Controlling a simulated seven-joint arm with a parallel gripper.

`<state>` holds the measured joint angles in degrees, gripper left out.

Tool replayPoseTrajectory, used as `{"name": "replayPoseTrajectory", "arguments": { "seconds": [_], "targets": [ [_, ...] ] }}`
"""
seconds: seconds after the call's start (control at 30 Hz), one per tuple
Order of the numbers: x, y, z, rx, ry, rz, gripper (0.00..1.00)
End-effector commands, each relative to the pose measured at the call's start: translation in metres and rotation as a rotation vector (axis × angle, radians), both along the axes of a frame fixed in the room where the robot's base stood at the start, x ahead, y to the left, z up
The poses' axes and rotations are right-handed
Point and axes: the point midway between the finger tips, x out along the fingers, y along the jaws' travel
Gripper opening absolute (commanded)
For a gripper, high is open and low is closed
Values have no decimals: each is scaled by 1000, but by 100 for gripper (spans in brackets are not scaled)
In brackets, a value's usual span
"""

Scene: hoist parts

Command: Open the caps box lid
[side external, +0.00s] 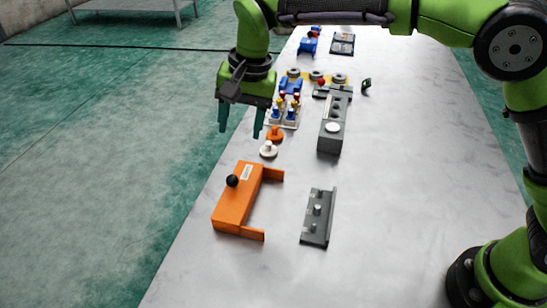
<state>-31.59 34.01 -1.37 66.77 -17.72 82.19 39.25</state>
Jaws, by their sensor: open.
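I cannot tell for certain which piece is the caps box. An orange box-like piece (236,212) with a black ball knob (232,181) and a white label lies at the table's left edge. A long grey block (330,141) with a pale round disc on top stands right of centre. Behind it is a dark piece with a red knob (321,82). My gripper (240,132) is open and empty, fingers pointing down, above and behind the orange piece, apart from it. It appears left of the small coloured parts and partly hides that area.
A pale tray (294,125) holds several red, yellow and blue parts. An orange knob-like part (274,134) and a white one (268,150) stand in front of it. A grey channel bracket (318,222) lies at front.

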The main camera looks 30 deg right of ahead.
Motion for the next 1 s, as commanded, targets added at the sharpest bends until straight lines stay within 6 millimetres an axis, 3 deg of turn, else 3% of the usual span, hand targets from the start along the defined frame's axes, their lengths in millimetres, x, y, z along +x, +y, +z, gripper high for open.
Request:
{"name": "replayPoseTrajectory", "arguments": {
  "seconds": [0.4,0.6,0.8,1.0],
  "targets": [
    [9,14,-91,-1,4,3,56],
    [13,20,-125,1,1,2,56],
    [15,23,-142,1,0,1,56],
    [16,24,-145,2,-1,2,56]
  ]
}}
